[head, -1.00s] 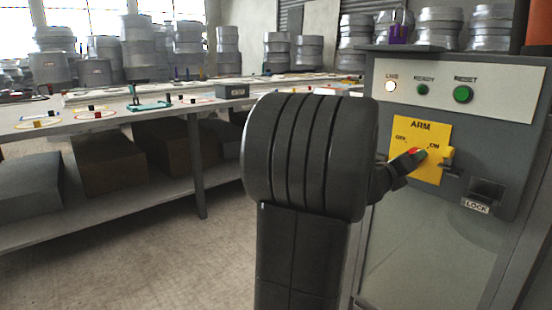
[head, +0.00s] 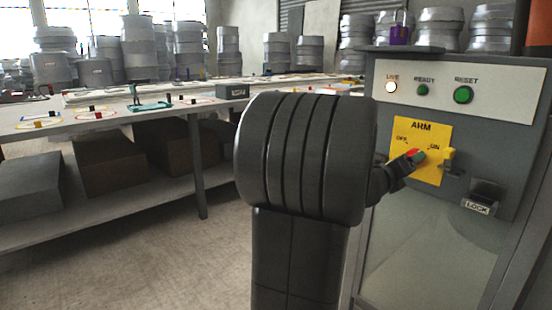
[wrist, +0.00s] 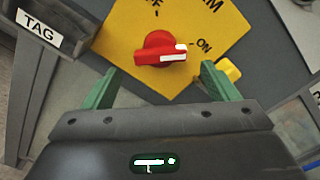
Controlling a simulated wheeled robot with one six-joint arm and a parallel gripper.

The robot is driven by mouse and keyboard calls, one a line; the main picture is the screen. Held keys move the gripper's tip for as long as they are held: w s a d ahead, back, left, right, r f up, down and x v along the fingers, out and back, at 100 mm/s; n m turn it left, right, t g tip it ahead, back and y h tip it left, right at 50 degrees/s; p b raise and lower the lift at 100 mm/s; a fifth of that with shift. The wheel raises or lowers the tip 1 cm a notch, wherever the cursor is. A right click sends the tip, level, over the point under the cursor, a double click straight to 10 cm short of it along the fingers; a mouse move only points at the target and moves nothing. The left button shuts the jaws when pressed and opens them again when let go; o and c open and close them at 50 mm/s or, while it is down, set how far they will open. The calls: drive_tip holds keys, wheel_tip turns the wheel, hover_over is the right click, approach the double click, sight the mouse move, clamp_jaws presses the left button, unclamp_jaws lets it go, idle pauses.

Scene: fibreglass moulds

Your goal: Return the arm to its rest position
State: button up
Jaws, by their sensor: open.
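My gripper (wrist: 161,88) is open in the wrist view, its two green fingers apart with nothing between the tips. The red knob (wrist: 158,47) of the ARM switch is just beyond and between the fingertips, apart from them. Its white mark points toward ON on the yellow plate (wrist: 190,14). In the head view my gripper (head: 410,159) is in front of the yellow plate (head: 432,133), and the knob is mostly hidden behind it. My arm reaches across the middle of the head view toward the panel.
The grey control cabinet (head: 500,150) carries a lit LIVE lamp (head: 391,87), green READY (head: 422,90) and RESET (head: 463,95) buttons, a yellow tab (head: 448,157) and a LOCK label (head: 477,208). A long workbench (head: 60,130) stands left. Floor between is clear.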

drive_tip(key=p+v, duration=0.2)
drive_tip(key=v, duration=0.8)
drive_tip(key=w+d+r+n+p, duration=0.1)
drive_tip(key=w+d+n+p, duration=0.7)
drive_tip(key=n+p, duration=0.9)
drive_tip(key=d+p, duration=0.1)
drive_tip(key=d, duration=0.1)
drive_tip(key=shift+w+d+n+p, duration=0.3)
drive_tip(key=shift+w, duration=0.1)
idle(0.6)
